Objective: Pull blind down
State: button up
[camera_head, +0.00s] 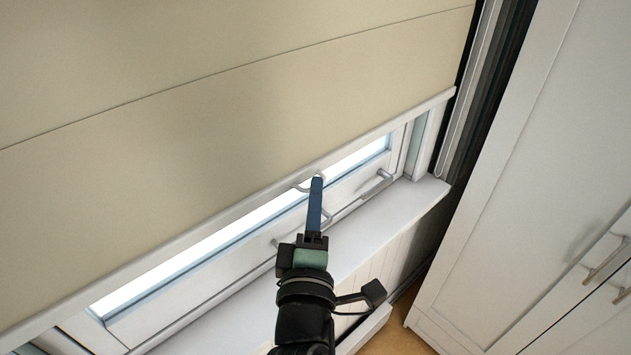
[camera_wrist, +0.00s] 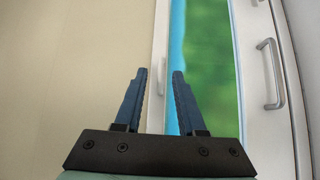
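The beige blind (camera_head: 230,120) hangs over most of the window, with a white bottom bar (camera_head: 400,127) along its lower edge. A small light loop handle (camera_head: 299,187) sits on the bar near its middle. My gripper (camera_head: 317,180) is at this loop, its fingertips overlapping it in the head view. In the wrist view my gripper (camera_wrist: 161,72) has its two blue fingers apart, with the blind (camera_wrist: 80,70) on the left and the white bar (camera_wrist: 159,50) showing between the tips. I cannot tell whether the fingers touch the loop, which is not clear in the wrist view.
A white sill (camera_head: 400,205) runs beneath. A tall white cabinet (camera_head: 520,200) stands at the right.

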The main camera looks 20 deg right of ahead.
jog(key=shift+x, duration=1)
grip_shut()
dwell(0.8)
